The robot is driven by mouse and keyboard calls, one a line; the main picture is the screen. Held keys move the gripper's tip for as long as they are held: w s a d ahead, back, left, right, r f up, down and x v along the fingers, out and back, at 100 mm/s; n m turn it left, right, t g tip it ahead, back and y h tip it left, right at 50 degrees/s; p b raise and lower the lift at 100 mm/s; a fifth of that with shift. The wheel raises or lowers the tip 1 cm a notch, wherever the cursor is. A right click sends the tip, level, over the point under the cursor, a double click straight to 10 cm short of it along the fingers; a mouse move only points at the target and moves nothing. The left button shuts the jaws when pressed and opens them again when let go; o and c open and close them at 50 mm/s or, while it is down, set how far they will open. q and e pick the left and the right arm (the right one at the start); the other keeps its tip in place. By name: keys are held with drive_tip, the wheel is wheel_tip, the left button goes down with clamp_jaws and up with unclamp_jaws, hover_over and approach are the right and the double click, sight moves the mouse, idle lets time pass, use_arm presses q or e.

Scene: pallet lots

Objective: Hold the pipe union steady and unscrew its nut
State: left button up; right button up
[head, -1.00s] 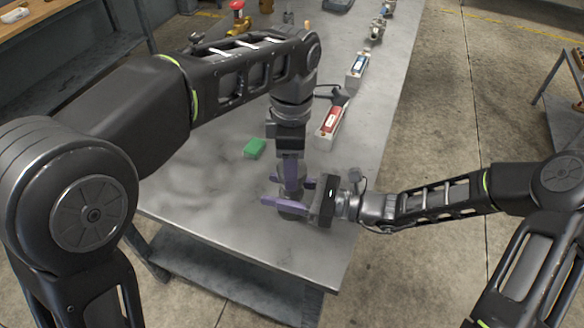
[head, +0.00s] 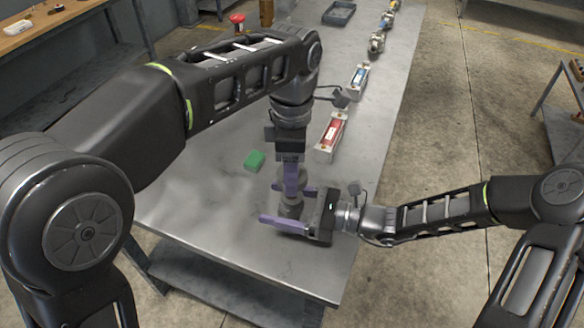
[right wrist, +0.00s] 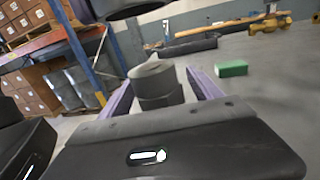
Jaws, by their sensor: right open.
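The pipe union (head: 291,209) is a grey, stepped round piece standing near the front end of the metal bench. It also shows in the right wrist view (right wrist: 158,88). My right gripper (head: 268,203) reaches in from the right. Its purple fingers are open, one on each side of the union, with gaps visible in the right wrist view (right wrist: 157,82). My left gripper (head: 291,186) points down from above, its purple fingers at the union's upper part. One finger hides the other, so its grip is unclear. The nut cannot be told apart from the body.
A green block (head: 254,160) lies left of the grippers. A holder with a red piece (head: 332,131) and one with a blue piece (head: 358,80) stand farther back along the right edge. The bench's front left (head: 190,195) is clear.

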drive_tip(key=shift+d, duration=0.15)
use_arm(q)
drive_tip(key=shift+f+b, duration=0.5)
use_arm(e)
drive_tip(key=v, duration=1.1)
drive_tip(key=shift+d+f, duration=0.1)
drive_tip(key=shift+d, duration=0.1)
drive_tip(key=shift+s+d, duration=0.1)
drive_tip(key=shift+d, duration=0.05)
